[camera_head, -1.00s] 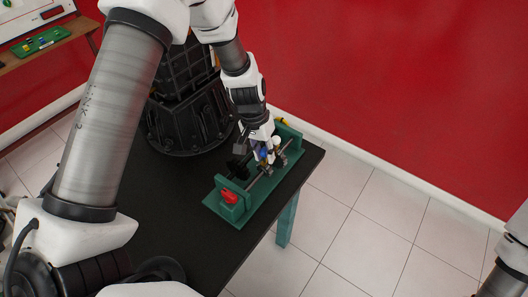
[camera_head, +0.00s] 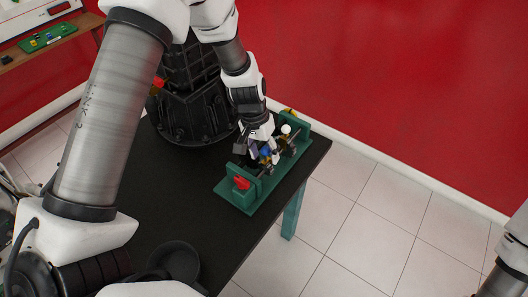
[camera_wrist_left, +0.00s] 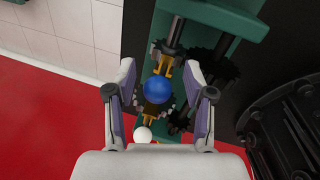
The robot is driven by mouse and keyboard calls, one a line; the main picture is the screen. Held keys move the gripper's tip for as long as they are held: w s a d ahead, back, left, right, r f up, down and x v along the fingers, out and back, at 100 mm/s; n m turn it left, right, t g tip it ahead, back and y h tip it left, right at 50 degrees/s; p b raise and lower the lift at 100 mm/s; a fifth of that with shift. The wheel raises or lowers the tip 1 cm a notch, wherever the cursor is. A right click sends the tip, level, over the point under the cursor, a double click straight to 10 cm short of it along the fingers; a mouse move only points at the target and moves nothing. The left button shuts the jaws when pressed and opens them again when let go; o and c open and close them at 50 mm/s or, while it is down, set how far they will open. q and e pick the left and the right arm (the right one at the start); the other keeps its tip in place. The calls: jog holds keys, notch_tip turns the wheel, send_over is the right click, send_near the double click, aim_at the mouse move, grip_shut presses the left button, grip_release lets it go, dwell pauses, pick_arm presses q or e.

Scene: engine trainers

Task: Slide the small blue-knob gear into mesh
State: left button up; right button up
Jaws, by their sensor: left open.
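The green trainer stand (camera_head: 234,203) sits on the black table, with shafts and dark gears between its end plates. The blue knob (camera_head: 265,153) is under my left gripper (camera_head: 259,153) in the head view. In the left wrist view the blue knob (camera_wrist_left: 158,90) lies between the two fingers of my left gripper (camera_wrist_left: 160,78), which stand apart with gaps on both sides. A dark gear (camera_wrist_left: 152,110) with a yellow fork is partly hidden beneath the knob. A larger dark gear (camera_wrist_left: 215,67) is beside it. I cannot tell whether their teeth engage.
A white knob (camera_head: 286,129) and a red knob (camera_head: 241,183) are at the stand's far and near ends. A black engine-like block (camera_head: 195,105) stands close behind my left arm.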

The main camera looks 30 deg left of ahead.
pick_arm(q)
jog(key=shift+w+r, duration=0.1)
jog(key=shift+r, duration=0.3)
notch_tip(320, 180, up, 11)
jog(key=a, duration=0.2)
jog(key=shift+a, duration=0.15)
